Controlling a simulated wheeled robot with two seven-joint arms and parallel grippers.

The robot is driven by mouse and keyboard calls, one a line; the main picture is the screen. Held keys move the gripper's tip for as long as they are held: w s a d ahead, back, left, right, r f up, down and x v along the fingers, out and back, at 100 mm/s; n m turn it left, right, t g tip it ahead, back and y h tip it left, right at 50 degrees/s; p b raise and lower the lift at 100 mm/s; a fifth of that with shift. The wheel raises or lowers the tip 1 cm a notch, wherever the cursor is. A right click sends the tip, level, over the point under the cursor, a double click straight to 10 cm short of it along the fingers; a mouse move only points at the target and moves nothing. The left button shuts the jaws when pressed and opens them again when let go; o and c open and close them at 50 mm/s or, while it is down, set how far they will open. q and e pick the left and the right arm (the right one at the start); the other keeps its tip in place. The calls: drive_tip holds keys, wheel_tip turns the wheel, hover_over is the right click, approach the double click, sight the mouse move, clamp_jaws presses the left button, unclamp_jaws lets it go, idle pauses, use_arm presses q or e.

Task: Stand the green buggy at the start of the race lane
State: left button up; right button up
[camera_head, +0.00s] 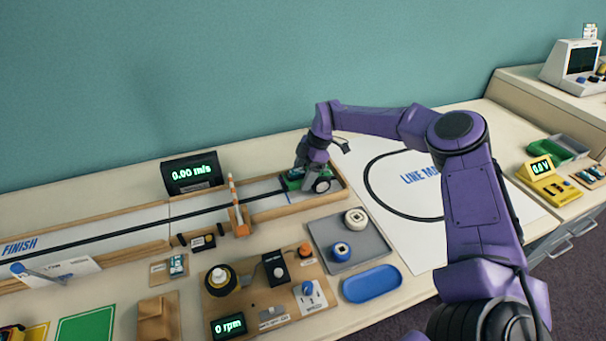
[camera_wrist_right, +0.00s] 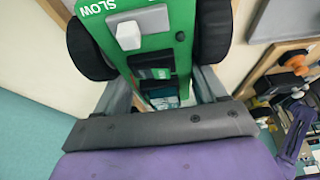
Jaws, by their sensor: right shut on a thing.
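The green buggy (camera_head: 294,184) with black wheels is at the right end of the race lane (camera_head: 265,202), inside its wooden rails. My right gripper (camera_head: 310,172) reaches down over it from the right and is shut on it. In the right wrist view the green buggy (camera_wrist_right: 150,45) lies between the two fingers of my right gripper (camera_wrist_right: 165,95), with a black wheel on each side and a "SLOW" label. The gripper partly hides the buggy in the head view, and I cannot tell whether all wheels touch the lane. My left gripper is not in view.
An orange-and-white striped barrier (camera_head: 237,205) stands across the lane left of the buggy. A speed display (camera_head: 192,172) reads 0.00 m/s behind the lane. A grey tray (camera_head: 368,262) and a blue tray (camera_head: 371,284) sit in front. A white line mat (camera_head: 400,215) lies to the right.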

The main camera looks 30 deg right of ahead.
drive_tip(key=shift+b, duration=0.3)
idle(0.5)
drive_tip(key=o, duration=1)
drive_tip(key=shift+c, duration=0.2)
